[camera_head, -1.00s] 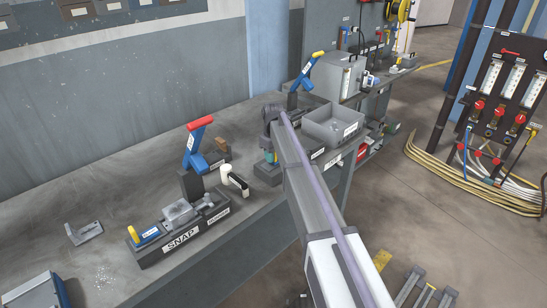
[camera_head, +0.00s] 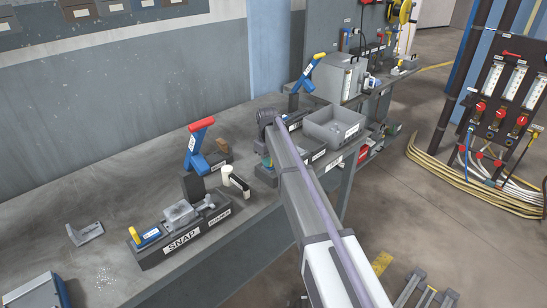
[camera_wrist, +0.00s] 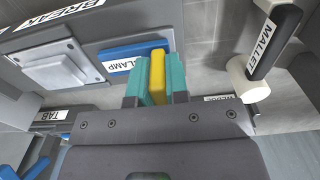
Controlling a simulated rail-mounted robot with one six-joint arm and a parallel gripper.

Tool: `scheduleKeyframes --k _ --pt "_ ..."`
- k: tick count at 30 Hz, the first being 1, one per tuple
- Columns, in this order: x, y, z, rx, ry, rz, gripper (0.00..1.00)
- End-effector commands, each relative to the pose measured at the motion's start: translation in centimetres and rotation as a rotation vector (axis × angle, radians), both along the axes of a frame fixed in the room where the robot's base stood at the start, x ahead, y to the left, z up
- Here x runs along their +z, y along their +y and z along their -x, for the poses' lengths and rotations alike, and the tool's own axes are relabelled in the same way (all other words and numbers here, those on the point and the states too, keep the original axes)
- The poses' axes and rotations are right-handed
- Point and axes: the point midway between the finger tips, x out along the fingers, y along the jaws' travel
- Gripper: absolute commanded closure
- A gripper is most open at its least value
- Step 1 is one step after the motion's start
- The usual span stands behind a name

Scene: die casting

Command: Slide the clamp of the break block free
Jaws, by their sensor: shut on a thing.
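In the wrist view my gripper (camera_wrist: 156,88) has teal fingers, shut on the upright yellow handle (camera_wrist: 157,66) of the clamp. A pale metal casting (camera_wrist: 62,70) sits on the block, to the left of the clamp. The clamp's far end is hidden by my fingers. In the head view my arm covers most of this spot; only part of the break block (camera_head: 265,175) shows.
The mallet (camera_wrist: 265,50) with a white head lies close to the right of my gripper. A plate marked TAB (camera_wrist: 48,116) is at lower left. In the head view the SNAP block (camera_head: 180,245) stands nearer on the bench, and a grey tray (camera_head: 335,125) stands to the right.

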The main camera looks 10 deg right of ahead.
Motion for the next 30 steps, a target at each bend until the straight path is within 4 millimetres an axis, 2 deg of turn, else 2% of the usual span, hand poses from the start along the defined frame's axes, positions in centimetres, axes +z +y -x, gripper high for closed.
scheduleKeyframes --k 7,8,15,23,26,30 --pt "-0.1 0.4 0.4 0.0 0.006 -0.003 1.0" --pt "-0.1 0.4 0.4 0.0 0.006 -0.003 0.83" --pt "-0.1 0.4 0.3 0.001 0.004 -0.003 0.6" --pt "0.1 0.3 0.2 0.0 0.004 -0.002 0.6" --pt "1.1 0.3 0.2 0.0 0.004 -0.002 0.6" --pt "3.9 0.3 0.2 0.001 0.004 -0.002 0.6"
